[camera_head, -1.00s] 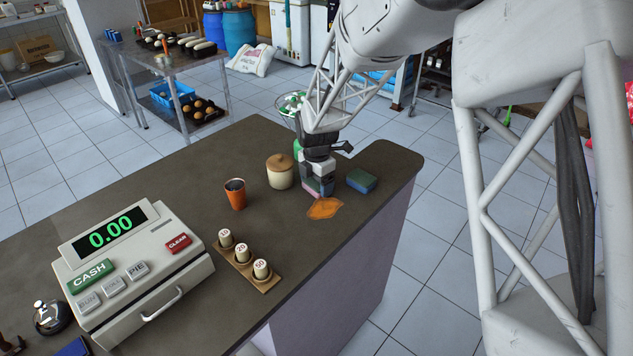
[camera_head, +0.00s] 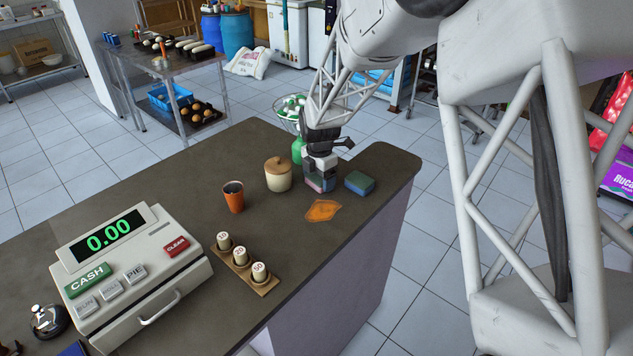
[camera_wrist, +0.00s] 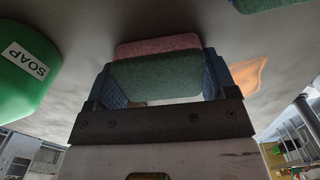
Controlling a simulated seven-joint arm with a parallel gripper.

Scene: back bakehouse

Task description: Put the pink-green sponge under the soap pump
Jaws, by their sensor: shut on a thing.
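The pink-green sponge (camera_wrist: 158,70) is between my gripper's blue fingers in the wrist view, its green side nearer the camera. My gripper (camera_head: 320,184) is shut on it, low at the counter; in the head view only a little pink of the sponge (camera_head: 316,188) shows. I cannot tell whether it touches the counter. The soap pump, a green bottle (camera_head: 297,151), stands just behind and left of my gripper, partly hidden. Its SOAP label shows on the bottle in the wrist view (camera_wrist: 24,75), apart from the sponge. What lies under its base is hidden.
A blue-green sponge (camera_head: 359,182) lies right of my gripper, and an orange cloth (camera_head: 323,210) in front. A lidded jar (camera_head: 278,176) and an orange cup (camera_head: 233,196) stand left. The counter's edge (camera_head: 392,208) is close on the right.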

